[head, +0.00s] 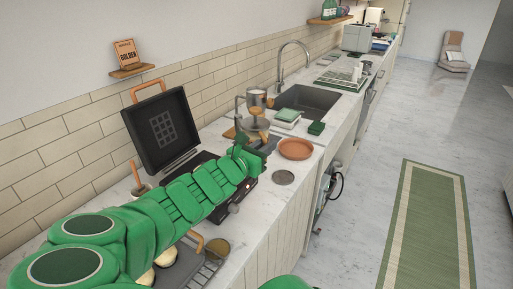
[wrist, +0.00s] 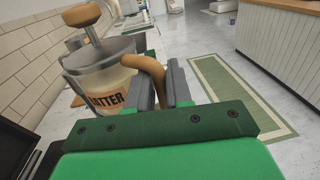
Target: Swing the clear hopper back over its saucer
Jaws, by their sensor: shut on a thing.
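The clear hopper (wrist: 95,68) with an orange BATTER label and a wooden knob on top fills the upper left of the wrist view. My gripper (wrist: 160,88) is shut on its curved tan handle (wrist: 148,66). In the head view the hopper (head: 256,124) shows beyond my gripper (head: 256,148), beside an upright post (head: 238,109). A terracotta saucer (head: 296,149) lies on the counter to its right; the hopper is not over it. The hopper's underside is hidden.
An open waffle iron (head: 160,130) stands left, behind my arm. A dark round disc (head: 283,178) lies near the counter's front edge. The sink (head: 308,101) and a green-topped box (head: 287,115) are farther back. The floor to the right is clear around a green rug (head: 430,225).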

